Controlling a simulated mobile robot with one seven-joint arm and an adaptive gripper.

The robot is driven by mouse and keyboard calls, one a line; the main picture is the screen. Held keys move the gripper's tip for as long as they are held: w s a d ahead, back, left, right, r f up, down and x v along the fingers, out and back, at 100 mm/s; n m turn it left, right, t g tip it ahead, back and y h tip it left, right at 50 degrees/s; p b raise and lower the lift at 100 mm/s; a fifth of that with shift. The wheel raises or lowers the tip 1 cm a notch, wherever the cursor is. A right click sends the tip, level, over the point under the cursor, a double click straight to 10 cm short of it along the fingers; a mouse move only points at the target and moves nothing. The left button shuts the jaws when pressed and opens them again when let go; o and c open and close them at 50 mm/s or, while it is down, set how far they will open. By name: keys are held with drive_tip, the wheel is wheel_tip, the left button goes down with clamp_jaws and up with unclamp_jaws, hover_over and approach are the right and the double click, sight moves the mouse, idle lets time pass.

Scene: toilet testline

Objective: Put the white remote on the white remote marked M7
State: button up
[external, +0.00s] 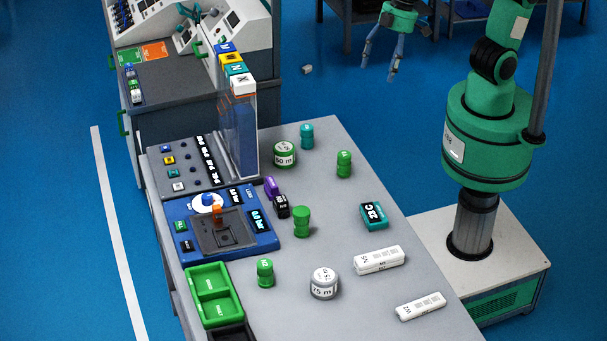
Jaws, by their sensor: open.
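Two white remotes lie on the grey table near its right front edge. One white remote (378,260) lies farther back, and the other white remote (421,306) lies nearer the front right corner. They are apart from each other. Both carry dark print, too small to tell which is marked M7. My gripper (379,65) is at the top of the external view, fingers spread and pointing down. It is open and empty, well away from both remotes and over the blue floor in the picture.
A white-and-grey round tin (324,284) and a teal block (373,215) stand near the remotes. Green pieces (302,221), a green-and-white tin (285,154), a blue device (220,225) and a green tray (212,295) stand farther left. Bare table separates the remotes.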

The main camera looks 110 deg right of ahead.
drive_tip(key=s+d+r+t, duration=0.1)
drive_tip(key=s+d, duration=0.4)
drive_tip(key=s, duration=0.3)
drive_tip(key=s+d+r+t, duration=0.1)
drive_tip(key=s+d+r, duration=0.1)
drive_tip(key=s+d, duration=0.4)
drive_tip(key=s, duration=0.2)
drive_tip(key=shift+s+h, duration=0.4)
idle(1.7)
wheel_tip(320, 180, down, 11)
drive_tip(key=b, duration=1.1)
drive_tip(key=shift+r, duration=0.15)
